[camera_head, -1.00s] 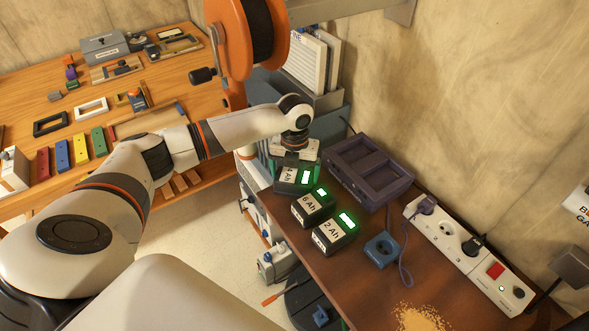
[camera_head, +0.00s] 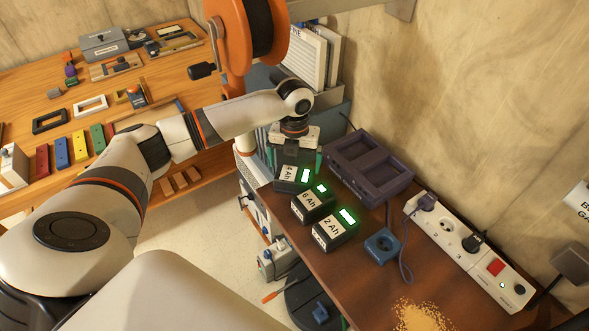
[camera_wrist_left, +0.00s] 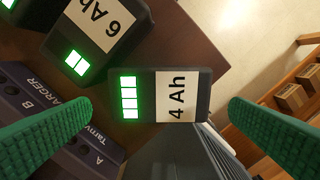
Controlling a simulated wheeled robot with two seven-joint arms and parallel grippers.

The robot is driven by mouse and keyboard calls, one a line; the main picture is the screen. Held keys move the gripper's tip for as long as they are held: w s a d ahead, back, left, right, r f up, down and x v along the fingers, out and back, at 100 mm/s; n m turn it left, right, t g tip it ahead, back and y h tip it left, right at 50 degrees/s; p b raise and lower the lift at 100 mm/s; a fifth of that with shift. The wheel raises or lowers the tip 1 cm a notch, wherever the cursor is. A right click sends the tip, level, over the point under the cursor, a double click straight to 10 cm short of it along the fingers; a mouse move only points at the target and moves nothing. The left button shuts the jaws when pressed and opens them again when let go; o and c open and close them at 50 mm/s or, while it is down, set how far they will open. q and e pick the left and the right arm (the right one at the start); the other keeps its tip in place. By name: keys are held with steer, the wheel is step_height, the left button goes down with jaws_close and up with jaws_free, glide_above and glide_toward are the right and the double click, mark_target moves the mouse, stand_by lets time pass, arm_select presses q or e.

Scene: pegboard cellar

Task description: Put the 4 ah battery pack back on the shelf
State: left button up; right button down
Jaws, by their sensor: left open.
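The 4 Ah battery pack (camera_head: 292,178) stands on the brown shelf, at the far end of a row of three packs. It has a white label and a lit green indicator, and it shows in the left wrist view (camera_wrist_left: 165,95). My left gripper (camera_head: 295,158) is just above and behind the pack. In the left wrist view its green fingers (camera_wrist_left: 155,130) are spread wide, one on each side of the pack, not touching it. The 6 Ah pack (camera_head: 312,205) and the 2 Ah pack (camera_head: 335,233) stand nearer. My right gripper is not in view.
A dark double charger (camera_head: 368,168) stands right of the packs. A blue socket block (camera_head: 381,246) and a white power strip (camera_head: 465,255) lie nearer on the shelf. Yellow crumbs (camera_head: 420,316) lie near its front. An orange reel (camera_head: 240,40) hangs by my arm.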

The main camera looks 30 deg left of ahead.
mark_target(294, 174)
arm_select(q)
steer(key=shift+r+b, duration=0.3)
steer(key=shift+r, duration=1.8)
steer(key=shift+s, duration=0.1)
